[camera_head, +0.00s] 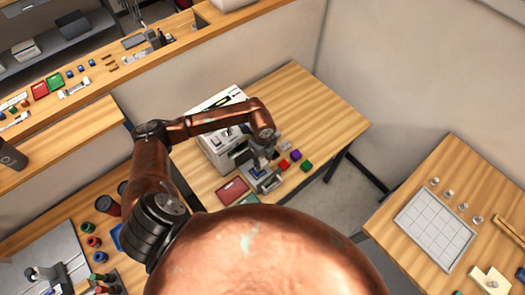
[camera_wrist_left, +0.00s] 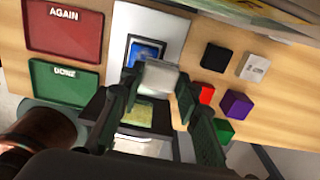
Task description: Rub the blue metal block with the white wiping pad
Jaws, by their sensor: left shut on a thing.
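The blue metal block (camera_wrist_left: 146,52) sits in a light square holder on the wooden table in the left wrist view. My left gripper (camera_wrist_left: 158,90) is shut on the white wiping pad (camera_wrist_left: 160,76), held between its two fingertips. The pad overlaps the lower edge of the blue block in that view; I cannot tell whether they touch. In the head view my left gripper (camera_head: 262,168) is over the table in front of the white machine, and it hides the block and pad there. My right gripper is not in view.
A red AGAIN tray (camera_wrist_left: 65,28) and a green DONE tray (camera_wrist_left: 64,82) lie left of the holder. Black (camera_wrist_left: 216,57), white (camera_wrist_left: 255,67), red (camera_wrist_left: 206,93), purple (camera_wrist_left: 236,104) and green (camera_wrist_left: 222,130) blocks lie right. The white machine (camera_head: 217,150) stands behind.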

